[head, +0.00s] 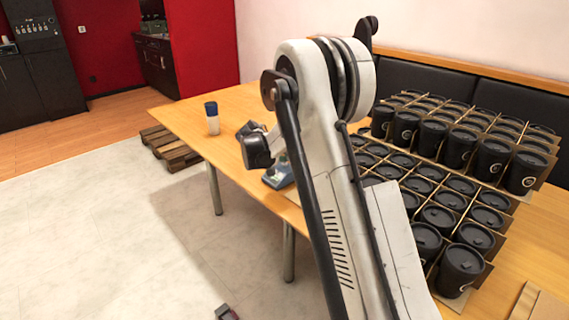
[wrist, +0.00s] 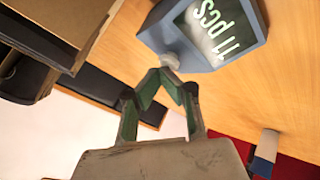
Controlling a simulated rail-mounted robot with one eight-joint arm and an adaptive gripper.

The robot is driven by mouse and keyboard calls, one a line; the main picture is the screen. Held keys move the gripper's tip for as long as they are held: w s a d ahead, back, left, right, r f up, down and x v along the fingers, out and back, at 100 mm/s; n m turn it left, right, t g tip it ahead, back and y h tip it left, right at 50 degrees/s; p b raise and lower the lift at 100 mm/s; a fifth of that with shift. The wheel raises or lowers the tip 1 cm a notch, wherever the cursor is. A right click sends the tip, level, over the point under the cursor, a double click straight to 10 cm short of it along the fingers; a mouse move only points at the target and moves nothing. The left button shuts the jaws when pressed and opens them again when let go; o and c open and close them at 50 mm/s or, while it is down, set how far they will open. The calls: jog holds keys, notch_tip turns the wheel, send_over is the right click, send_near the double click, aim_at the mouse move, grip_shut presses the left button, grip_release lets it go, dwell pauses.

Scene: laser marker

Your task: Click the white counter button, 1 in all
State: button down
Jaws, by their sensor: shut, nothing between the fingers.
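The counter is a blue-grey device (wrist: 212,58) with a dark screen that reads "11 pcs" in the wrist view. Its white button (wrist: 170,60) is a small pale knob on its near edge. My gripper (wrist: 163,72) is shut and empty, with its fingertips right at the button. I cannot tell whether they touch it or press it. In the head view the counter (head: 277,177) is partly hidden behind my arm, and the button and fingertips cannot be made out.
A blue-capped white bottle (head: 212,118) stands on the wooden table (head: 190,121) left of the counter. Cardboard trays of black lidded cups (head: 461,262) fill the table's right side. A pallet (head: 172,150) lies on the floor beyond the table's left edge.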

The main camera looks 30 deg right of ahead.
jog(key=shift+r, duration=0.75)
jog(key=shift+p, duration=0.3)
jog(key=shift+r+p, duration=1.05)
jog(key=shift+r, duration=1.4)
jog(key=shift+a+r, duration=0.1)
jog(key=shift+r, duration=0.05)
jog(key=s+a+r+n+t+y, duration=0.1)
jog(key=s+a+r, duration=0.35)
jog(key=s, duration=0.25)
jog(key=s+a+r+y, duration=0.2)
jog(key=s+a+r, duration=0.25)
jog(key=s, duration=0.25)
jog(key=s+a+r+n+t+y, duration=0.1)
jog(key=s+a+r, duration=0.35)
jog(key=s, duration=0.25)
jog(key=s+a+f+y, duration=0.1)
jog(key=s+a, duration=0.2)
jog(key=s, duration=0.5)
jog(key=s+a+f+n+y, duration=0.1)
jog(key=s+a, duration=0.2)
jog(key=s, duration=0.5)
jog(key=s+a+f+t+y, duration=0.1)
jog(key=s+a+y, duration=0.1)
jog(key=s, duration=0.6)
jog(key=shift+s+a+n, duration=0.3)
jog(key=shift+s+a, duration=0.05)
jog(key=shift+a, duration=0.55)
